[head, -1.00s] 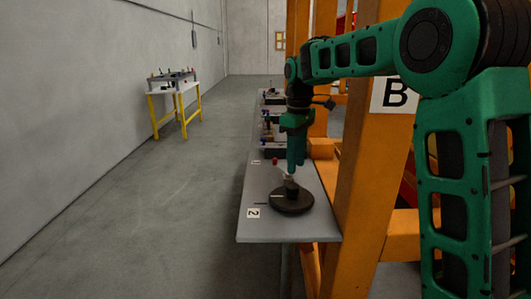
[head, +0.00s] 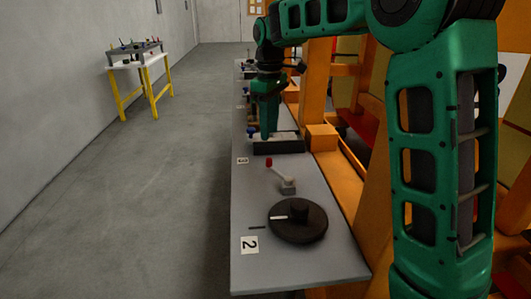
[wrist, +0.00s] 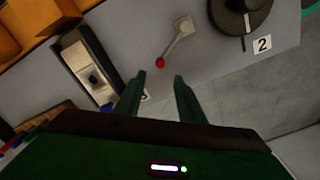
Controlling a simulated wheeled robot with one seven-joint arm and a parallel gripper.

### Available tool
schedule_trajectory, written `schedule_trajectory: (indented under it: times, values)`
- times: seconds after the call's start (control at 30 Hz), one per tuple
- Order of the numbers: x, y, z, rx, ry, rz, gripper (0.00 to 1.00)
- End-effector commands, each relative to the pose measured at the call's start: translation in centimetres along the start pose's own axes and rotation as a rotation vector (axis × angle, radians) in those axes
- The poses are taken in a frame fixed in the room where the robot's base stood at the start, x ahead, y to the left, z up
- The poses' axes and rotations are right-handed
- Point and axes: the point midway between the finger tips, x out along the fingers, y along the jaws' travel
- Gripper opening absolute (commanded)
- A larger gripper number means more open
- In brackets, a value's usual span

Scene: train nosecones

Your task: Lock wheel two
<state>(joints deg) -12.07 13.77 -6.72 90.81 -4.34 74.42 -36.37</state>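Wheel two is a dark round disc with a raised hub (head: 299,222), by a label "2" (head: 249,245). Its white mark points roughly at a dark line on the table; it also shows at the top of the wrist view (wrist: 240,17). Behind it is a small grey lever with a red knob (head: 269,162), whose knob end points away from the wheel. In the wrist view the red knob (wrist: 160,63) lies just ahead of my fingertips. My gripper (head: 266,132) is above the table beyond the lever; its fingers (wrist: 161,80) are apart and empty.
The grey table (head: 335,270) runs along an orange frame (head: 345,190) on the right. A dark box-like fixture (head: 278,147) and label "3" (head: 242,161) lie beyond the lever. A yellow-legged table (head: 150,85) stands far left. The floor on the left is clear.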

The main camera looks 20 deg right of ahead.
Motion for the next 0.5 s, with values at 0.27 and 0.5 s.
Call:
schedule_trajectory:
  times: [0.27, 0.5]
  values:
    - [2.9, 0.1, 0.2, 0.003, -0.003, -0.002, 0.36]
    - [7.2, 0.4, 0.5, 0.008, -0.003, -0.002, 0.36]
